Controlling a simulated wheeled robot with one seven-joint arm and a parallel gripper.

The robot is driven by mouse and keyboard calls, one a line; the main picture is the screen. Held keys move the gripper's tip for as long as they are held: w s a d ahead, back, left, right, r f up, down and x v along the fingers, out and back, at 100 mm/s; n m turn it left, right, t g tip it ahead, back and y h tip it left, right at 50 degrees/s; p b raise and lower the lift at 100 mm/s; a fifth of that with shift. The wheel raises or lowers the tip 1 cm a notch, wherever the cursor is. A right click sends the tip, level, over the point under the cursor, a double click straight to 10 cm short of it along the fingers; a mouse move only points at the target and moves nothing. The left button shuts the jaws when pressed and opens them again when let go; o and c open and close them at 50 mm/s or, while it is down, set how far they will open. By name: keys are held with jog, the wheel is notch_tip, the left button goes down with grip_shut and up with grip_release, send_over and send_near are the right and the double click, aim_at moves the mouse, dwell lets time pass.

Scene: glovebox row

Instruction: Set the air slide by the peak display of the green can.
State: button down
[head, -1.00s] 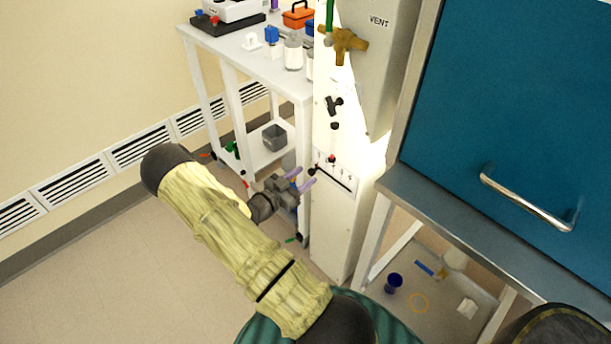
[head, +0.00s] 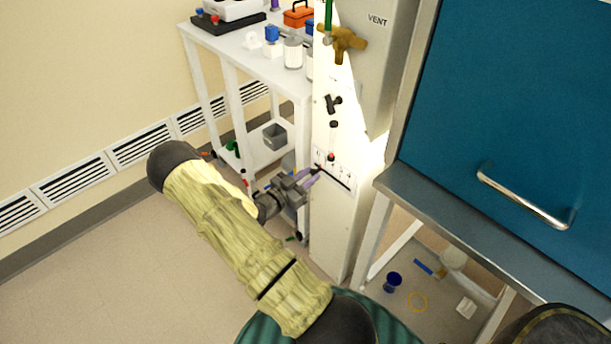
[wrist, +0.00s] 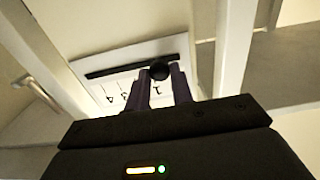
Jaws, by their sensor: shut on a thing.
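The air slide is a dark slot on a white numbered plate (head: 345,173) low on the white column. In the wrist view the plate (wrist: 115,88) shows the numbers 1, 3 and 4, and the dark slot (wrist: 115,70) runs along it. My gripper (head: 314,174) is at the plate's left end in the head view. In the wrist view my gripper (wrist: 161,75) is shut on the slide's round black knob (wrist: 159,70), close to the number 1. The green can and its peak display cannot be made out.
A blue hood front with a metal handle (head: 525,200) stands at the right. A white cart (head: 240,50) with jars and boxes stands behind at the left. A brass VENT valve (head: 343,42) sits above the plate. Floor at the left is clear.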

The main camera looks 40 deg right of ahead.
jog(key=shift+s+d, duration=0.1)
jog(key=shift+s, duration=0.9)
jog(key=c, duration=1.2)
grip_release()
jog(key=shift+w, duration=0.25)
jog(key=s+a, duration=0.1)
jog(key=a, duration=1.6)
jog(key=shift+a, duration=0.25)
